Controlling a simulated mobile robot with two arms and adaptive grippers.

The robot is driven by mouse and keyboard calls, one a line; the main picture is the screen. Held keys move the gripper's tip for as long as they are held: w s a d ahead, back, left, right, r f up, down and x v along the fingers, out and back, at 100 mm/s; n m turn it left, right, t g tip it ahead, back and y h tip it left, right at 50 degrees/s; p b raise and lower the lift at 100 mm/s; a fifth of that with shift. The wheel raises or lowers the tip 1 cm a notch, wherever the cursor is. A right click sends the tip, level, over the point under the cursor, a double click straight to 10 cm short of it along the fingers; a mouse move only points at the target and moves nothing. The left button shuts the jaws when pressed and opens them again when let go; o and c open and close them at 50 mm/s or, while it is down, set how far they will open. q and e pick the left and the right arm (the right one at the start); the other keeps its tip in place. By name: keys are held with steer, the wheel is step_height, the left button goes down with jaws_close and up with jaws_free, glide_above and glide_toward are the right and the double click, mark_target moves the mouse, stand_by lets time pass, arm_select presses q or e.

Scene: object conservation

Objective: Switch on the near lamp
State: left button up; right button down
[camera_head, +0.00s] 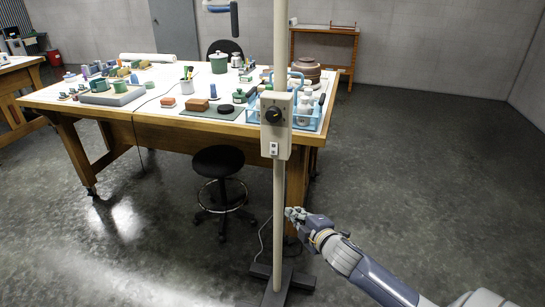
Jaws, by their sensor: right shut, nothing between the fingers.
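A tall pale lamp stand (280,200) rises upright in front of the work table, on a dark base. A pale control box (276,128) is fixed to it at table height, with a round black knob (273,115) on its face and a small white plate (273,149) with dark marks low down. The top of the stand is outside the view, and I cannot tell whether the lamp is lit. My right gripper (288,212) is shut and empty, close to the stand's right side below the box. I cannot tell if it touches the pole. My left gripper is not in view.
The work table (160,125) behind the stand holds pots, blocks and a blue carrier (312,122) with bottles. A black stool (219,160) stands in front of it. A grey-blue piece (221,7) shows at the top edge. The floor at right is clear.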

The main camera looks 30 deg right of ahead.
steer(key=a+r+n+t+y, duration=0.1)
steer(key=a+r+n+t, duration=0.1)
steer(key=r, duration=1.1)
steer(key=shift+w+a+r+n, duration=0.15)
steer(key=shift+w+a+n, duration=0.2)
steer(key=shift+a+n, duration=0.2)
steer(key=p, duration=0.3)
glide_toward(274, 149)
steer(key=w+a+f, duration=0.1)
steer(key=w+a, duration=0.2)
steer(key=a, duration=0.2)
steer(key=w+d, duration=0.1)
steer(key=w+d+f+p, duration=0.1)
steer(key=w+d, duration=0.1)
steer(key=shift+w+f, duration=0.1)
steer(key=shift+w, duration=0.25)
steer(key=shift+d, duration=0.15)
